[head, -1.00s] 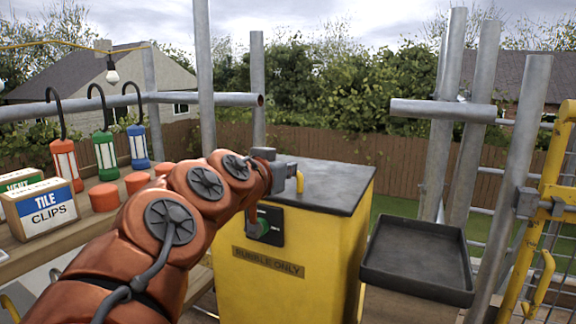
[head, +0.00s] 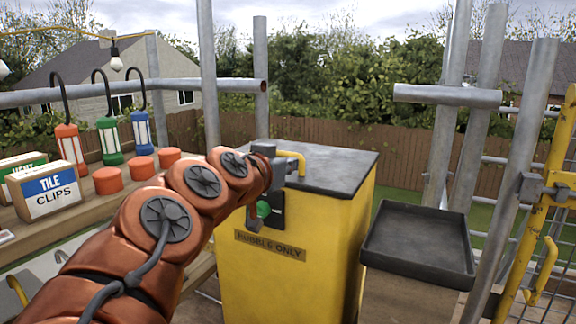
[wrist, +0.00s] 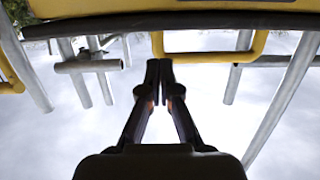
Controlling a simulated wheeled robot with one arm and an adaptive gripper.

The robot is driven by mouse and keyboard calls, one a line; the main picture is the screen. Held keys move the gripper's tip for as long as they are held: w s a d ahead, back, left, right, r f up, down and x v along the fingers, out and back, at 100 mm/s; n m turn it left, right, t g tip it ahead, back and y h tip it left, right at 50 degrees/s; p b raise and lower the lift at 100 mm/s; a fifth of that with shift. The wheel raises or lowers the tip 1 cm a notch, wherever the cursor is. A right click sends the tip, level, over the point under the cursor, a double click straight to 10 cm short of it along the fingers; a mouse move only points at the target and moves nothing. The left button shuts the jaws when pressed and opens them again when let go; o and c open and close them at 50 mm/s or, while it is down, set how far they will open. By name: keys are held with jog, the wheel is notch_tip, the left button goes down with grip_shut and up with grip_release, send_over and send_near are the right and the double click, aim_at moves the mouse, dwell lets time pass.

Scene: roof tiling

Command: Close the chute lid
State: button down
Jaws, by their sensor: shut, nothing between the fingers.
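The chute is a yellow box (head: 285,275) marked "RUBBLE ONLY". Its dark grey lid (head: 335,165) lies flat across the top in the head view, with no clear gap visible. A yellow handle (head: 293,158) stands at the lid's front left edge. In the wrist view, the handle (wrist: 210,57) is a wide loop below the dark lid edge (wrist: 200,22). My gripper (wrist: 160,65) is shut and empty, its fingertips close to the handle bar; I cannot tell whether they touch. In the head view my arm mostly hides the gripper.
A black tray (head: 418,243) stands right of the chute. Scaffold poles (head: 507,180) and a yellow gate frame (head: 545,210) stand at the right.

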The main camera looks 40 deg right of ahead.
notch_tip(320, 180, up, 10)
dwell(0.7)
dwell(0.4)
